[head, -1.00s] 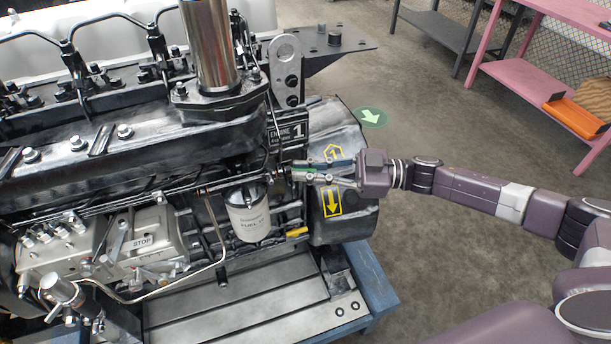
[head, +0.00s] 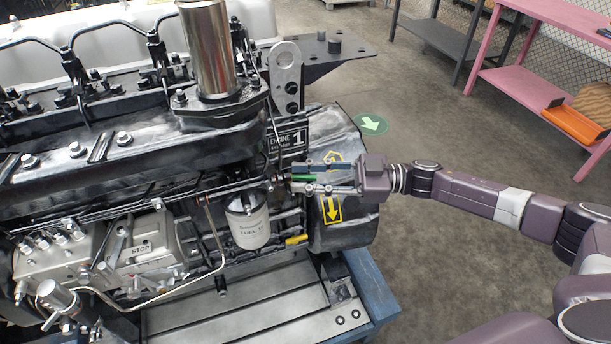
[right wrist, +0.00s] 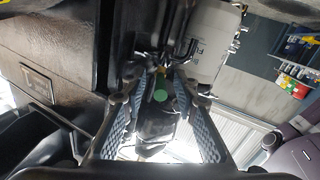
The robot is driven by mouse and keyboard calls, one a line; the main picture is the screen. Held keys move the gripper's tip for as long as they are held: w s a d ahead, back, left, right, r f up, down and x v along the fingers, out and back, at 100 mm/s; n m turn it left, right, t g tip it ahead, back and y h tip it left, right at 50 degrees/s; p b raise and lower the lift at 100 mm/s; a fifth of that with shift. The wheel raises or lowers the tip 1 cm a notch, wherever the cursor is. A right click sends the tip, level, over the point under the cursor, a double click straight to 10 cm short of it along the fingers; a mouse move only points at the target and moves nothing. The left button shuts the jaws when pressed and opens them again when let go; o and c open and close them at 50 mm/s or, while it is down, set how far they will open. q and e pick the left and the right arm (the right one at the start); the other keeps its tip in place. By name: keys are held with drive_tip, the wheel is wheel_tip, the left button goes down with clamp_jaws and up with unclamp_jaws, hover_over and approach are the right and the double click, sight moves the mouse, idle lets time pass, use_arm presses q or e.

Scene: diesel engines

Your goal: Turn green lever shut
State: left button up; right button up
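The green lever (head: 303,179) shows as a short green bar at the side of the engine, just right of the white fuel filter. In the right wrist view, a round green end of it (right wrist: 160,95) sits between the finger pads. My right gripper (head: 308,178) reaches in from the right, with one finger above the lever and one below. In the right wrist view, the fingers (right wrist: 160,105) stand apart with gaps on both sides of the green end. The lever's base is partly hidden by the gripper and pipes. My left gripper is not in view.
The fuel filter (head: 249,222) hangs close left of the gripper. Thin metal pipes and the black engine block (head: 335,150) with yellow arrow marks lie close around it. The blue stand (head: 370,285) is below. Open floor lies to the right, with a pink bench (head: 530,85) beyond.

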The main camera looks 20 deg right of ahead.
drive_tip(key=v, duration=1.2)
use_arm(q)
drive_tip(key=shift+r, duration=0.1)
